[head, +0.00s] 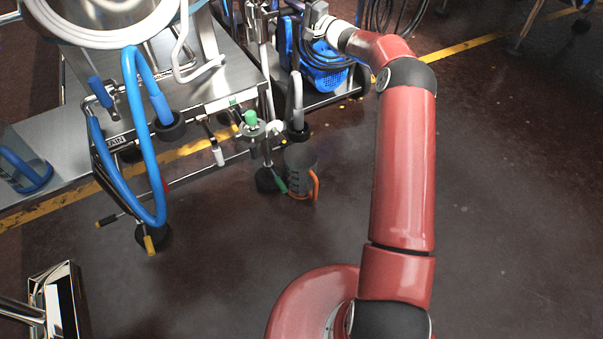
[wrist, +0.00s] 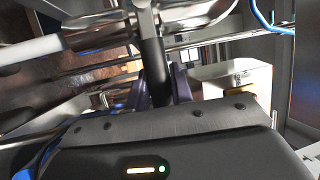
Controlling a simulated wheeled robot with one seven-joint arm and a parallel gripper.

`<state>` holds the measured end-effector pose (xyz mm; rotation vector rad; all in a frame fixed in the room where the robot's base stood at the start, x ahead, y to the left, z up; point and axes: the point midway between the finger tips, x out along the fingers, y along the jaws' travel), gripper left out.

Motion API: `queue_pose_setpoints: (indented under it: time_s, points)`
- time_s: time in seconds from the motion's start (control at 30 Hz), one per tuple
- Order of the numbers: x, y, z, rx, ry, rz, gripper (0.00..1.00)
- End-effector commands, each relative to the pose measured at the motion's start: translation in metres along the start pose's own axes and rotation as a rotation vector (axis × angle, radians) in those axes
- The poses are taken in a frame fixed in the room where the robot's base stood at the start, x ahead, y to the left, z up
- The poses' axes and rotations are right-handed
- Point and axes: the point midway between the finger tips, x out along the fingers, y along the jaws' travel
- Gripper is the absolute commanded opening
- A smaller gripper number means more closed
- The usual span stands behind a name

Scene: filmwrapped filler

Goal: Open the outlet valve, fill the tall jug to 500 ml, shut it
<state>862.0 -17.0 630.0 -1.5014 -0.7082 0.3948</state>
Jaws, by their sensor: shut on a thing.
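My gripper (wrist: 168,82) is shut on a dark upright lever (wrist: 152,60) in the wrist view. The lever meets a shiny steel fitting (wrist: 142,12) above it; I cannot tell how far it is turned. In the head view my gripper (head: 314,18) is at the top, partly cut off, and what it holds is unclear. A dark grey jug (head: 299,160) with an orange handle (head: 315,186) stands upright at the centre, below a bent steel pipe (head: 296,92) with a black end. Liquid level in the jug is not visible, and I see no clear stream.
A steel bench (head: 60,134) with a thick blue hose (head: 131,75) is at left. A blue-handled clear jug (head: 22,168) sits at its left end. A green-knobbed fitting (head: 251,122) is beside the pipe. Floor (head: 510,210) at right is clear.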

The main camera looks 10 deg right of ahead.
Motion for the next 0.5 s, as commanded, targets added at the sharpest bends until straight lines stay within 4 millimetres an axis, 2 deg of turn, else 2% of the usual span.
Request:
queue_pose_setpoints:
  time_s: [0.23,0.27,0.3,0.5]
  points:
    - [0.000,0.000,0.000,0.000,0.000,0.000,0.00]
    - [0.003,-0.010,0.000,0.005,-0.002,0.006,0.00]
    - [0.000,0.002,0.001,0.000,-0.002,0.005,0.00]
    - [0.001,-0.002,0.000,-0.032,-0.008,0.015,0.00]
